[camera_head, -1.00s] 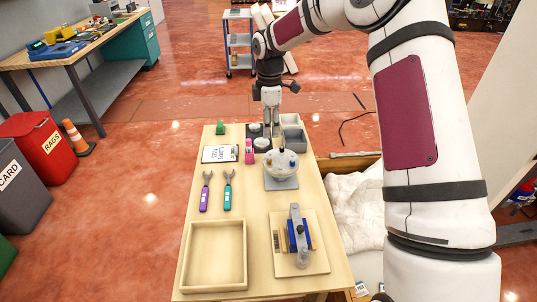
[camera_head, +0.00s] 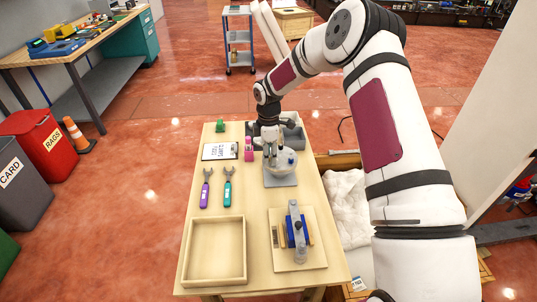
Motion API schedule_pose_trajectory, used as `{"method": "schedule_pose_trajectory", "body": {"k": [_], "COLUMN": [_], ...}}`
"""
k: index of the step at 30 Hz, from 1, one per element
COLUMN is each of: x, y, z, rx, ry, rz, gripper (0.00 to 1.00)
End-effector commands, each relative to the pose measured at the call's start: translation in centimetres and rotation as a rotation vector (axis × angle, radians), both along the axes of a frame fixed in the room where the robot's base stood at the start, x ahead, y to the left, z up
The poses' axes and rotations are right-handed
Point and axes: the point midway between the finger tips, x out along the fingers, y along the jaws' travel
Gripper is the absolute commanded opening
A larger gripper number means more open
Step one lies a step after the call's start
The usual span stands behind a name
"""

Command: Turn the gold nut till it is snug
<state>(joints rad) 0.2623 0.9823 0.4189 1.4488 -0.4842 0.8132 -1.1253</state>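A round white-topped assembly with a blue part (camera_head: 290,161) stands on a grey square base (camera_head: 281,181) at the back middle of the table. My gripper (camera_head: 270,160) points down over the left side of this assembly, its fingers overlapping the white top in the picture. Whether it touches anything there is too small to tell, and so is whether the fingers are apart or closed. I cannot make out a gold nut; it may be hidden behind my gripper or too small to see.
On the wooden table are a purple wrench (camera_head: 205,188), a teal wrench (camera_head: 228,187), a clipboard (camera_head: 220,151), a pink bottle (camera_head: 249,149), an empty wooden tray (camera_head: 243,250) and a blue-and-grey clamp fixture (camera_head: 297,232). A grey bin (camera_head: 294,138) stands behind the assembly.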

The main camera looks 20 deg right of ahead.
Motion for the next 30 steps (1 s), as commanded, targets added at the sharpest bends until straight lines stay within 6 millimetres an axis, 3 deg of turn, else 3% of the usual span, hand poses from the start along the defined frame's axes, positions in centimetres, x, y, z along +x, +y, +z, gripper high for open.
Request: {"method": "schedule_pose_trajectory", "body": {"k": [4,9,20,30], "x": [0.00,-0.01,0.02,0.09], "y": [0.00,0.01,0.01,0.04], "z": [0.01,0.02,-0.01,-0.08], "rx": [0.000,0.000,-0.001,-0.002], "ry": [0.000,0.000,0.000,0.000], "rz": [0.000,0.001,-0.019,-0.207], "gripper": [0.34,0.00,0.00,0.00]}}
